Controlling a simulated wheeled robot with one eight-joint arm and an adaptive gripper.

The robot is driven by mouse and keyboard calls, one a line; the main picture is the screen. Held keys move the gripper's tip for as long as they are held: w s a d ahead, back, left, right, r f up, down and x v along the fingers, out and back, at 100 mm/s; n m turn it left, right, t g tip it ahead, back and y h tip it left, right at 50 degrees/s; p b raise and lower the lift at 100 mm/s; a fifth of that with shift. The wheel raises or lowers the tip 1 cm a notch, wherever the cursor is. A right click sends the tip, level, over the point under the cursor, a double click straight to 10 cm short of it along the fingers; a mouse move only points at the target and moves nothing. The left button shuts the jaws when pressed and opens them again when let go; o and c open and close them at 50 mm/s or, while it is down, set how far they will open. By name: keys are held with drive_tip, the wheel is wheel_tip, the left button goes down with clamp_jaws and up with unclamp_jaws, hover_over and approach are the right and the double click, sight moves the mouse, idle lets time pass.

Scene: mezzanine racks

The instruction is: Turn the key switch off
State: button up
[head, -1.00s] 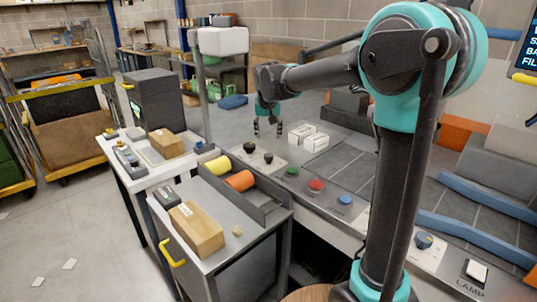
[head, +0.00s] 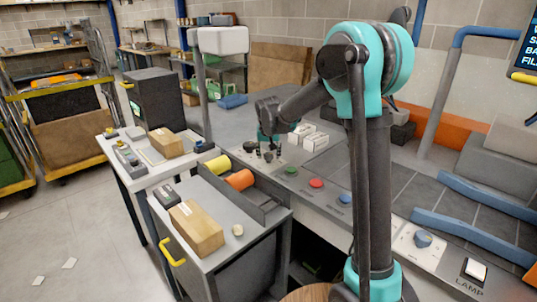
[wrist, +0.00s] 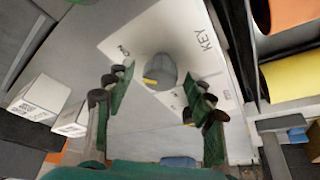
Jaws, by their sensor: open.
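The key switch is a grey round knob (wrist: 160,69) with a yellow mark, on a white plate (wrist: 142,30) lettered KEY. ON is printed at its left in the wrist view; a second label at the lower right is partly hidden. The yellow mark faces the lower left of that view. My gripper (wrist: 162,87) is open, with its dark-tipped green fingers on either side of the knob; I see gaps between them and it. In the head view my gripper (head: 267,153) is low over the panel's far left end and partly hides the knobs there.
Two white boxes (head: 314,141) stand close to my gripper. Green (head: 291,171), red (head: 316,183) and blue (head: 345,199) buttons line the panel's front. A grey tray (head: 262,210) with yellow and orange rolls is in front. A blue knob (head: 423,239) and lamp switch (head: 476,269) are at right.

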drive_tip(key=shift+c, duration=0.6)
drive_tip(key=c, duration=1)
drive_tip(key=shift+n, duration=0.3)
drive_tip(key=n+y, duration=0.1)
drive_tip(key=n, duration=0.3)
drive_tip(key=shift+d+y, duration=0.15)
drive_tip(key=shift+y, duration=0.25)
drive_tip(key=n, duration=0.2)
drive_tip(key=n+g+y, duration=0.1)
drive_tip(key=n, duration=0.1)
drive_tip(key=shift+w+d+n+y, duration=0.1)
drive_tip(key=shift+w+n+y, duration=0.05)
drive_tip(key=shift+n+y, duration=0.2)
drive_tip(key=n+g, duration=0.1)
drive_tip(key=n, duration=0.3)
drive_tip(key=shift+w+n+g+y, duration=0.1)
drive_tip(key=shift+n+g+y, duration=0.15)
drive_tip(key=shift+g+y, duration=0.15)
drive_tip(key=shift+n+g, duration=0.8)
drive_tip(key=shift+n, duration=1.2)
